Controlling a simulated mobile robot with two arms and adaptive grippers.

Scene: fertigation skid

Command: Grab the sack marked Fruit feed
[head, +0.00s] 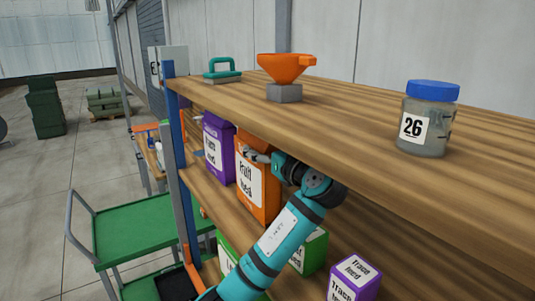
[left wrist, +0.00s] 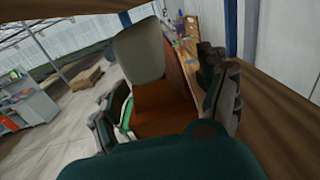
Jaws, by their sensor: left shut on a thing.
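The orange sack (head: 252,196) with a white label reading Fruit feed stands on the middle shelf, under the top board. My left arm reaches in from the front, and my left gripper (head: 257,157) is shut on the upper part of this sack. In the left wrist view the orange sack (left wrist: 165,108) sits between the two dark fingers of the left gripper (left wrist: 165,92), with a pale panel above the orange. The arm and gripper hide part of the sack's right side. My right gripper is not in view.
A purple sack (head: 216,147) stands just left of the orange one. A green sack (head: 310,254) and another purple sack (head: 354,280) are lower down. A green cart (head: 145,228) stands left.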

